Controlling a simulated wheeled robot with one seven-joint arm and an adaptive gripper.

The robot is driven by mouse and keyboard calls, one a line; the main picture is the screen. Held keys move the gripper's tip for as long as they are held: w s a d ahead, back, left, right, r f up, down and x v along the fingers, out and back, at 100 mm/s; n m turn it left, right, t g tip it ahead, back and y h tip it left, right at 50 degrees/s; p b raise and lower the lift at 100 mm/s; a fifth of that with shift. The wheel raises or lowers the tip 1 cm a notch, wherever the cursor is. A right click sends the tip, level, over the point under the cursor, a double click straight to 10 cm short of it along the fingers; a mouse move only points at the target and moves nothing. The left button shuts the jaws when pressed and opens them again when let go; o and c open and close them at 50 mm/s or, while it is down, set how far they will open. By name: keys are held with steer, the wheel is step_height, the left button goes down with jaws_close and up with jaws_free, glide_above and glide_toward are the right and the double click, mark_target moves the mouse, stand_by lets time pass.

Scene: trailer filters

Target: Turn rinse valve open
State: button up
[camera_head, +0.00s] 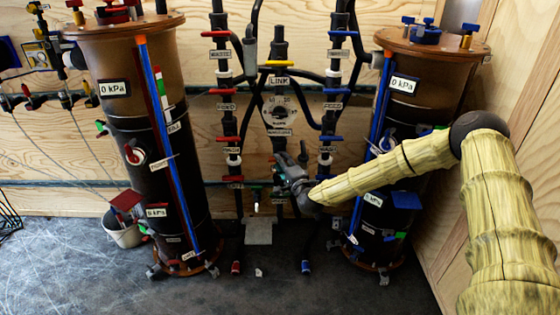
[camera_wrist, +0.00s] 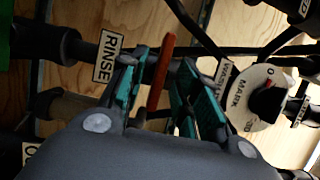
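The rinse valve's orange-red lever (camera_wrist: 160,72) stands between the teal fingers of my gripper (camera_wrist: 165,62) in the wrist view. The fingers are apart, one on each side of the lever, with a gap visible on both sides. A white RINSE label (camera_wrist: 108,56) sits on the pipe just left of the fingers. In the head view my gripper (camera_head: 283,168) is at the middle pipe column, below the round dial, and hides most of the valve there. I cannot tell whether a finger touches the lever.
The round dial (camera_wrist: 256,98) with a black knob is close to the right finger in the wrist view. Red-handled valves (camera_head: 228,139) line the left column and blue-handled valves (camera_head: 331,138) the right. Tall filter tanks (camera_head: 128,80) flank the pipes. The floor (camera_head: 75,250) in front is mostly clear.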

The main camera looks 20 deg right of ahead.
steer(key=shift+w+a, duration=0.15)
steer(key=shift+w, duration=0.95)
steer(key=shift+c, duration=0.2)
jaws_close()
